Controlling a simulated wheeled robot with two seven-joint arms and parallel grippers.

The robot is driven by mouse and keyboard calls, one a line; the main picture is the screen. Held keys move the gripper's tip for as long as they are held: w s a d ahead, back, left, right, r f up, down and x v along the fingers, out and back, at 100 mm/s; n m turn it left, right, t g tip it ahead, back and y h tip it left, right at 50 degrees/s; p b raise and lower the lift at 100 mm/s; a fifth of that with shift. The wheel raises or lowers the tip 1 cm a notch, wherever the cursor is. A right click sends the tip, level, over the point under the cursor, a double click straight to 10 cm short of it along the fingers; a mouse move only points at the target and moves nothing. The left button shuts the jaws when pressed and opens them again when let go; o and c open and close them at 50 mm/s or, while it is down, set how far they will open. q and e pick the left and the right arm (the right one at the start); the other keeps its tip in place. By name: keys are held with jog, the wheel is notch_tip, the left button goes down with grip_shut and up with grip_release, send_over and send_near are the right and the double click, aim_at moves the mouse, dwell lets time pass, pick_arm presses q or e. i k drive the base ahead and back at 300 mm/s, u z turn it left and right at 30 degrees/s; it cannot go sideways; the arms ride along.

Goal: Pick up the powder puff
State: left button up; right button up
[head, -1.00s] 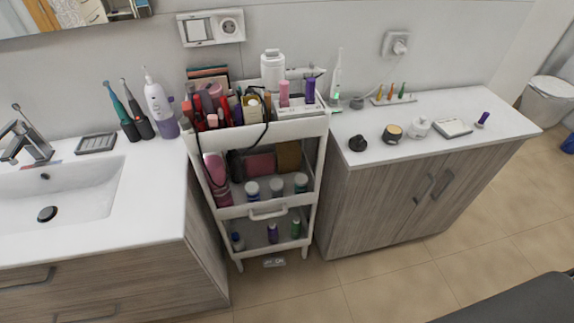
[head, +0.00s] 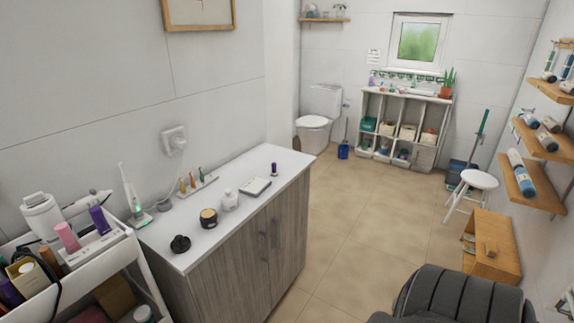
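I cannot surely pick out the powder puff. On the white cabinet top (head: 232,191) are several small items. They are a black round piece (head: 180,244), an open dark jar (head: 208,218) with a tan top, a white jar (head: 229,201), a flat pale case (head: 255,187) and a small purple tube (head: 274,169). Any of the small round items could be related to it, but they are too small to tell. Neither of my grippers is in view.
The cosmetics cart (head: 88,260) stands left of the cabinet, crowded with bottles and tubes. A dark ribbed seat (head: 460,297) fills the bottom right. A white stool (head: 476,183) and wooden box (head: 492,247) stand at right. Open floor (head: 349,216) lies between.

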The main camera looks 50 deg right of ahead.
aim_at(274, 173)
jog(key=z, duration=1.45)
